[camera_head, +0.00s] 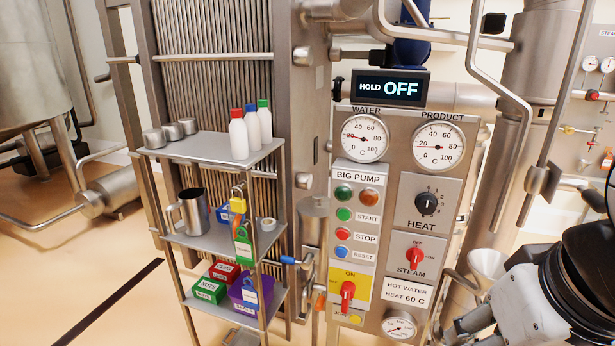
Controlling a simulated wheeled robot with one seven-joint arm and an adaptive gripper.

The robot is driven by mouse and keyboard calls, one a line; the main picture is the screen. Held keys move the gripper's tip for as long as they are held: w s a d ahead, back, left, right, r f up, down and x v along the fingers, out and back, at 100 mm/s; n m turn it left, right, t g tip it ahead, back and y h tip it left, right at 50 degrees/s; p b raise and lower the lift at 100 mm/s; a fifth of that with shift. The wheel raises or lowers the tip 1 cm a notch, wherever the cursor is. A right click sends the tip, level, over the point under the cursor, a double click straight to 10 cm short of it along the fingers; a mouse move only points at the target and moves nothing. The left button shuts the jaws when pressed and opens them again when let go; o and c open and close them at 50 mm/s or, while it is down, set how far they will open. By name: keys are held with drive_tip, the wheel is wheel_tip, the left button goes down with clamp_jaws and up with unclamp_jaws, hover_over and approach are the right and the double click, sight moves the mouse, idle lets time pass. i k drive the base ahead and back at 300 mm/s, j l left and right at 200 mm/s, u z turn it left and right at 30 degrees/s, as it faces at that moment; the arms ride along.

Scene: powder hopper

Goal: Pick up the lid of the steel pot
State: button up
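Three small steel containers stand in a row on the top shelf of the rack at left: a left one (154,138), a middle one (173,131) and a right one (188,126). A taller steel jug (194,213) with a handle and a dark open top stands on the middle shelf. I cannot tell which is the steel pot, and no separate lid can be made out. My arm comes in at the lower right, far from the rack. The parts at its end (466,326) are cut off by the bottom edge, so the finger opening cannot be judged.
White bottles (239,138) with coloured caps stand on the top shelf (210,150). Small bins (210,290) fill the lower shelf. A control panel (400,200) and a funnel (487,262) lie between the rack and my arm.

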sight(316, 206)
drive_tip(key=i+j+z, duration=0.35)
drive_tip(key=j, duration=0.25)
drive_tip(key=i+j+z, duration=0.15)
drive_tip(key=j, duration=0.2)
drive_tip(key=i+j+z, duration=0.15)
drive_tip(key=j, duration=0.2)
drive_tip(key=i+j+z, duration=0.15)
drive_tip(key=j, duration=0.9)
drive_tip(key=i+j+u, duration=0.15)
